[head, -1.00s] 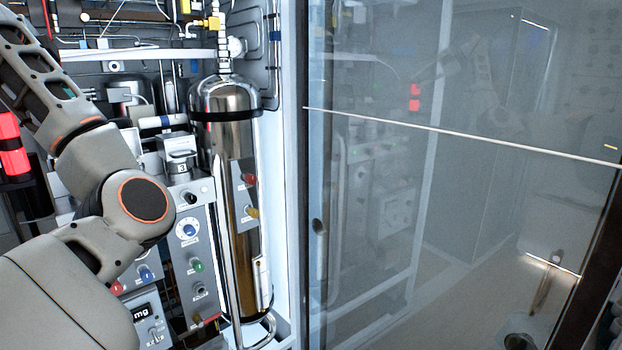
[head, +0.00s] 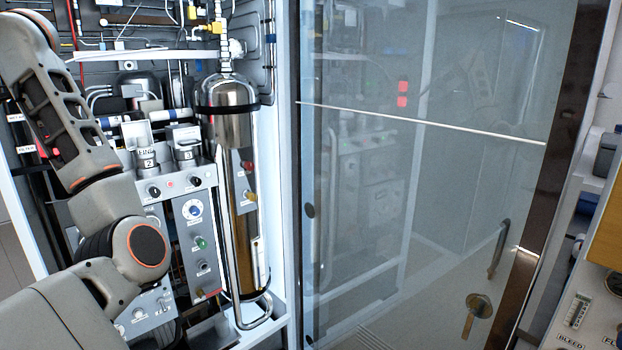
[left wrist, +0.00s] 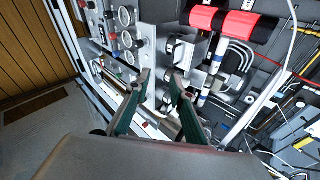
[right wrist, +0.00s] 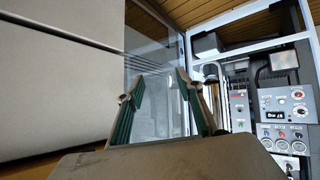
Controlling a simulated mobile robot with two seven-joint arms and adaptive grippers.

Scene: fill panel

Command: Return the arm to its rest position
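My left arm (head: 90,240) comes in from the left in the head view, bent at the elbow, in front of the fill panel (head: 180,185). Its gripper is out of the head view. In the left wrist view my left gripper (left wrist: 161,82) is open and empty, with panel gauges and a red-banded cylinder (left wrist: 232,22) beyond it. My right gripper (right wrist: 158,82) shows only in the right wrist view. It is open and empty, with a glass pane and the panel beyond.
A shiny metal cylinder (head: 230,150) stands upright right of the panel controls. A large glass door (head: 430,200) with a handle (head: 498,250) fills the right middle. Bare floor shows in the left wrist view (left wrist: 45,130).

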